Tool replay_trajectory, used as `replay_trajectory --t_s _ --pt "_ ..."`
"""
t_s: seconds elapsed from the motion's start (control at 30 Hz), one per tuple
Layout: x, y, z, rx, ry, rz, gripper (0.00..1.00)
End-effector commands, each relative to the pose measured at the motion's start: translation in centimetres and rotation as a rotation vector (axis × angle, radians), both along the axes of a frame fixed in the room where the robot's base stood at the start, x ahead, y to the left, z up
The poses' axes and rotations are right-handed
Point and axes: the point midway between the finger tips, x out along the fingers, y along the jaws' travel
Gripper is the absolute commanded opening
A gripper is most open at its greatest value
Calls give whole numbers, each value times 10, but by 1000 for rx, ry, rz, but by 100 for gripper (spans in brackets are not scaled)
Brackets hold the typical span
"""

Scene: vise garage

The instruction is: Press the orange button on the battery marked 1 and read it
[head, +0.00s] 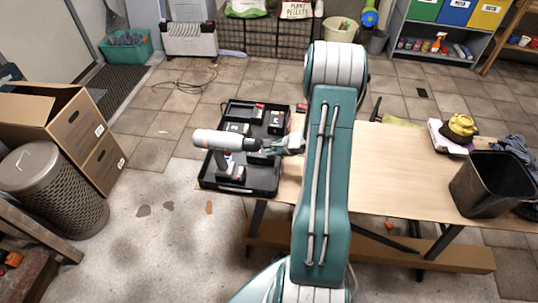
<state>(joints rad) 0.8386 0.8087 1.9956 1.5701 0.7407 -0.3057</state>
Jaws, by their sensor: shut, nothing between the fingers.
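The batteries lie in a black tray (204,180) on the left end of the table. One dark battery with a pale label (237,128) is near its middle, and others with red or pale marks lie farther back. Their numbers are too small to read, and I cannot tell which is marked 1; no orange button can be made out. My gripper (270,147) appears shut and empty over the right part of the tray, beside my arm. Whether it touches anything cannot be told.
The wooden table (400,165) is clear right of my arm. A black bin (490,184) and a yellow object (460,127) stand at its right end. Cardboard boxes (50,120) and a mesh bin (50,190) are on the floor at left. My arm hides the table's middle.

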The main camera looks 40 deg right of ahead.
Motion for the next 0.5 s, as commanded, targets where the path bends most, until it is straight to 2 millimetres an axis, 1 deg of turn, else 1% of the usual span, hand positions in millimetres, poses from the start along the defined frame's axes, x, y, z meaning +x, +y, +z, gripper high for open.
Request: replay_trajectory --t_s 0.27,0.5 --pt "0 0 2 -1 0 1 0" --pt "0 0 13 -1 -1 0 0"
